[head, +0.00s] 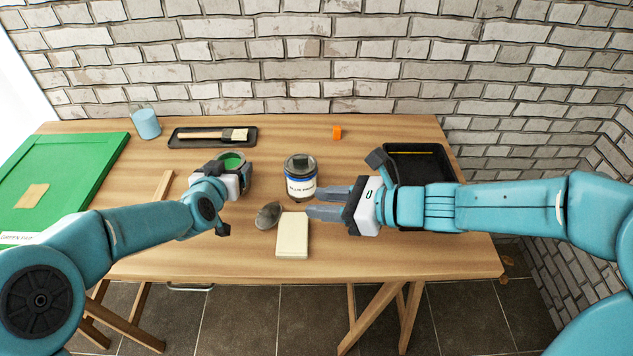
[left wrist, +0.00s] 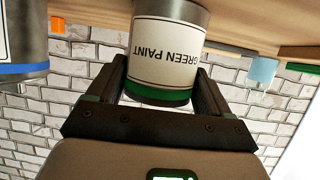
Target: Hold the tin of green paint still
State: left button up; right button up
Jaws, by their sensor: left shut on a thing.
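The tin of green paint (head: 233,160) stands on the wooden table, its top open and green paint visible inside. In the left wrist view the tin (left wrist: 168,50) appears upside down, with a "GREEN PAINT" label and a green band. My left gripper (head: 236,176) is shut on it, with one finger on each side in the wrist view. My right gripper (head: 318,203) is open and empty, in front of the blue paint tin (head: 300,180). The left arm's wrist hides part of the green tin in the head view.
A glass of blue liquid (head: 146,123) and a dark tray (head: 179,143) with a brush (head: 215,134) stand behind. A grey rounded thing (head: 268,214) and a cream block (head: 293,235) lie in front. A black tray (head: 430,150) is right, a green panel (head: 75,165) left.

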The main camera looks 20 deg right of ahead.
pick_arm(q)
jog(key=o, duration=1.1)
jog(key=shift+r, duration=0.1)
jog(key=shift+r+p, duration=0.6)
jog(key=shift+r, duration=0.1)
jog(key=shift+f, duration=0.1)
